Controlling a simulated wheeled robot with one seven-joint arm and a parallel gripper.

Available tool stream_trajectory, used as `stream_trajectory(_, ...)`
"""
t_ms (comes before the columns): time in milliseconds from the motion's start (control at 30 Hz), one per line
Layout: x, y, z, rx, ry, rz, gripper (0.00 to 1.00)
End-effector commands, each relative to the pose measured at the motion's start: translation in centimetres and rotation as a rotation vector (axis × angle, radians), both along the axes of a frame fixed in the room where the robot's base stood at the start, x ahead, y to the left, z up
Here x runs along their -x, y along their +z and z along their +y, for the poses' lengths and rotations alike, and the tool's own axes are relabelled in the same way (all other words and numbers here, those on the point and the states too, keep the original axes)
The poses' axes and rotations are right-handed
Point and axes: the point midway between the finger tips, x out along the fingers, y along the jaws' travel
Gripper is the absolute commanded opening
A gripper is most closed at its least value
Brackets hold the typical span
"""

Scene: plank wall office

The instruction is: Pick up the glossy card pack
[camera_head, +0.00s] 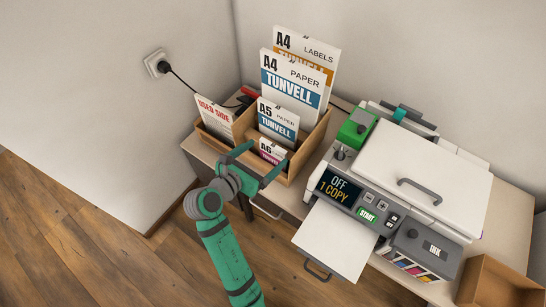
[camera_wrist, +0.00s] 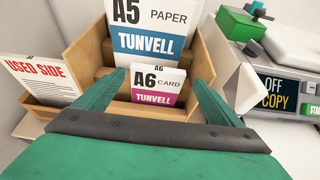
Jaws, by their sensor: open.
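The card pack (camera_wrist: 152,84) is a small white pack marked "A6 CARD" with a magenta "TUNVELL" band. It stands upright at the front of a wooden sorter (camera_head: 297,163). In the head view the pack (camera_head: 271,151) shows just in front of the A5 pack, partly hidden by the box front. My gripper (camera_head: 255,162) is open at the sorter's front. In the wrist view the fingers of my gripper (camera_wrist: 157,92) are spread to the left and right of the pack, with no contact visible. I cannot tell how glossy the pack is.
Behind it stand the A5 paper (camera_head: 278,123), A4 paper (camera_head: 293,85) and labels (camera_head: 310,48). Used-side sheets (camera_head: 214,116) stand at the left. A printer (camera_head: 418,178) with an extended tray (camera_head: 336,240) is at the right. An open box (camera_head: 492,281) is at the lower right.

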Motion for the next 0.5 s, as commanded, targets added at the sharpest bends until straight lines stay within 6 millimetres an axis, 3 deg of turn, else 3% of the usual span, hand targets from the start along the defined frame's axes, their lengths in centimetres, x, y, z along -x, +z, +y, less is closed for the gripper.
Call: stream_trajectory(500,-3.8,-2.8,-2.4,-0.002,-0.001,0.001,0.89)
